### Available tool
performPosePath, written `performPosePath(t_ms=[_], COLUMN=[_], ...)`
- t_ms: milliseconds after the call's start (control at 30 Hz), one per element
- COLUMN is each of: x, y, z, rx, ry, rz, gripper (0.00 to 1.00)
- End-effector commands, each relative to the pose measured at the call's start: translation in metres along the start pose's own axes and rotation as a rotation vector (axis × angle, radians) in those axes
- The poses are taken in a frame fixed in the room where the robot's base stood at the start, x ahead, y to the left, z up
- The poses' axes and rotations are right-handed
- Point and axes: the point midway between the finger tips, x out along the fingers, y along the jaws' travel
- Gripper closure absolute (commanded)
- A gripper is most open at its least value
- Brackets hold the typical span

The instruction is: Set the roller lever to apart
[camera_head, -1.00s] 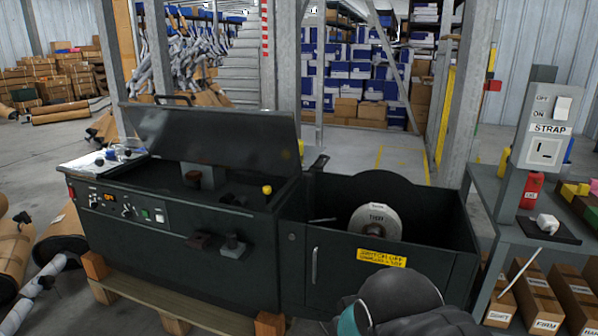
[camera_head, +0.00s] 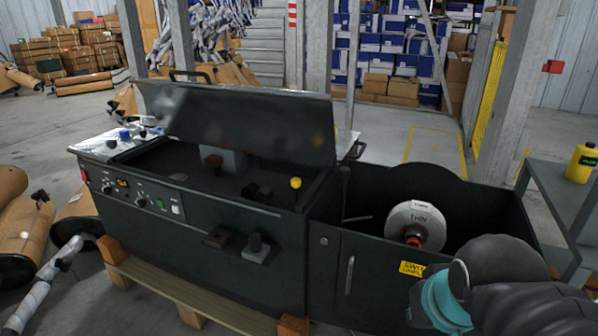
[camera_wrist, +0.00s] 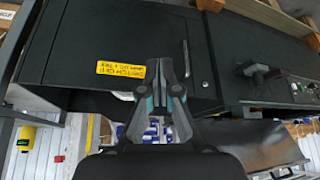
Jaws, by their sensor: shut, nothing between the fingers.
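A dark strapping machine (camera_head: 205,255) stands with its lid (camera_head: 235,120) raised. A small yellow knob (camera_head: 295,183) shows at the right of its open top, beside black fittings (camera_head: 255,191). My gripper (camera_wrist: 157,72) is shut and empty in the wrist view, in front of the cabinet with the yellow label (camera_wrist: 121,70), apart from the front fittings. The fingers are outside the head view.
The right-hand bin holds a pale reel (camera_head: 415,225) with a red hub. A grey table (camera_head: 565,190) with a yellow bottle (camera_head: 581,163) stands at right. Wrapped rolls (camera_head: 20,225) lie at left. The machine rests on a wooden pallet (camera_head: 180,297).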

Motion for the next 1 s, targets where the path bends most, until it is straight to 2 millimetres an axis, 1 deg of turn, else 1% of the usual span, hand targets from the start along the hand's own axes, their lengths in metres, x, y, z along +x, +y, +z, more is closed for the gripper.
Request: performPosePath(t_ms=[33, 67, 167, 200, 233, 267, 300, 367, 400, 467, 500, 567, 600, 667, 700, 767, 800, 900, 967, 1000], x=[-0.004, -0.006, -0.013, -0.016, -0.017, -0.017, -0.018, -0.017, -0.016, -0.012, -0.010, -0.004, -0.001, 0.007, 0.013, 0.022, 0.029, 0.048, 0.060, 0.069], y=[-0.001, -0.002, -0.009, -0.012, -0.015, -0.018, -0.022, -0.029, -0.035, -0.043, -0.049, -0.059, -0.066, -0.076, -0.084, -0.096, -0.105, -0.127, -0.141, -0.151], z=[-0.017, -0.028, -0.069, -0.088, -0.101, -0.114, -0.132, -0.158, -0.175, -0.200, -0.216, -0.239, -0.255, -0.276, -0.290, -0.310, -0.323, -0.352, -0.367, -0.377], rx=[0.003, 0.005, 0.012, 0.015, 0.019, 0.021, 0.026, 0.031, 0.035, 0.042, 0.047, 0.054, 0.058, 0.067, 0.071, 0.079, 0.085, 0.098, 0.108, 0.114], ry=[-0.006, -0.009, -0.021, -0.025, -0.029, -0.033, -0.036, -0.043, -0.047, -0.054, -0.057, -0.062, -0.065, -0.070, -0.074, -0.077, -0.081, -0.086, -0.088, -0.091], rz=[0.000, 0.000, 0.002, 0.003, 0.003, 0.004, 0.005, 0.009, 0.011, 0.013, 0.016, 0.020, 0.023, 0.027, 0.030, 0.036, 0.039, 0.048, 0.054, 0.058], gripper=[1.00, 1.00, 1.00, 1.00, 1.00, 1.00, 1.00, 1.00, 1.00, 1.00, 1.00, 1.00, 1.00, 1.00, 1.00, 1.00, 1.00, 1.00, 1.00, 1.00])
